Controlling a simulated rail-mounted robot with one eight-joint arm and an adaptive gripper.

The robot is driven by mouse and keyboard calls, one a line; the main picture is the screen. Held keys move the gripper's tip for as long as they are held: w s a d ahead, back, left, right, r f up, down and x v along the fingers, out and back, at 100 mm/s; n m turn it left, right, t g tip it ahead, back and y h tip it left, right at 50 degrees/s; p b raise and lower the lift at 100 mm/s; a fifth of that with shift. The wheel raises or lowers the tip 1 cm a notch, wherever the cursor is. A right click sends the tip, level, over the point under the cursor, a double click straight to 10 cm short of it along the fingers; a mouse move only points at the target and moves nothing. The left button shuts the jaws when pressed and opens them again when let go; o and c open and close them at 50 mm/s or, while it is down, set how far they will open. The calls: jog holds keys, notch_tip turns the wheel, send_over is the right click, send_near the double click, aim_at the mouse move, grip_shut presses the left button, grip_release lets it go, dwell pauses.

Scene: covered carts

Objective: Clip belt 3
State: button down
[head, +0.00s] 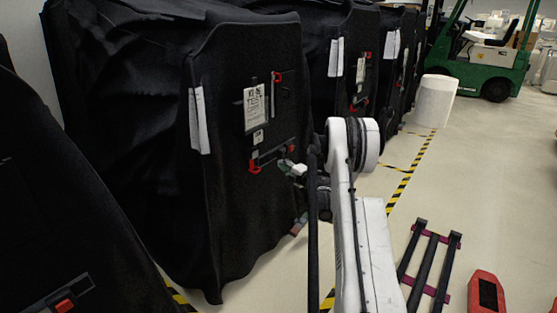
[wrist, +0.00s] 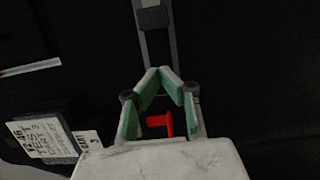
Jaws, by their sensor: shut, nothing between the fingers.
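A cart under a black cover (head: 232,210) stands left of centre in the head view. Its front panel carries a red clip at the top (head: 278,77) and a red clip at the lower left (head: 254,167), with dark belt pieces beside them. My gripper (head: 288,167) is at the lower belt, close to the panel. In the wrist view my gripper (wrist: 169,72) has green fingers with tips together, empty. A grey belt (wrist: 158,50) with a dark buckle runs up from the fingertips. A red clip (wrist: 158,123) shows through the gap between the fingers. Which belt is number 3 cannot be told.
A test-cart label (head: 257,106) hangs on the panel; it also shows in the wrist view (wrist: 42,137). More covered carts stand behind and at the left. A green forklift (head: 490,55), white bin (head: 436,101), black rack (head: 430,262) and red case (head: 487,292) are at the right.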

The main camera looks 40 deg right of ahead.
aim_at(281, 154)
jog(key=shift+s+a+p, duration=0.5)
jog(key=shift+s+p, duration=0.6)
jog(key=shift+s, duration=1.7)
jog(key=w+b, duration=0.1)
jog(key=w, duration=0.5)
jog(key=w+b, duration=0.1)
jog(key=w, duration=0.2)
jog(key=shift+w+d+f+b, duration=0.2)
jog(key=shift+w+f+b, duration=0.1)
jog(key=shift+w+b, duration=0.1)
jog(key=d, duration=0.2)
jog(key=d+b, duration=0.1)
jog(key=shift+w+d, duration=0.15)
jog(key=shift+w, duration=0.1)
jog(key=shift+d+r, duration=0.1)
jog(key=shift+d, duration=0.25)
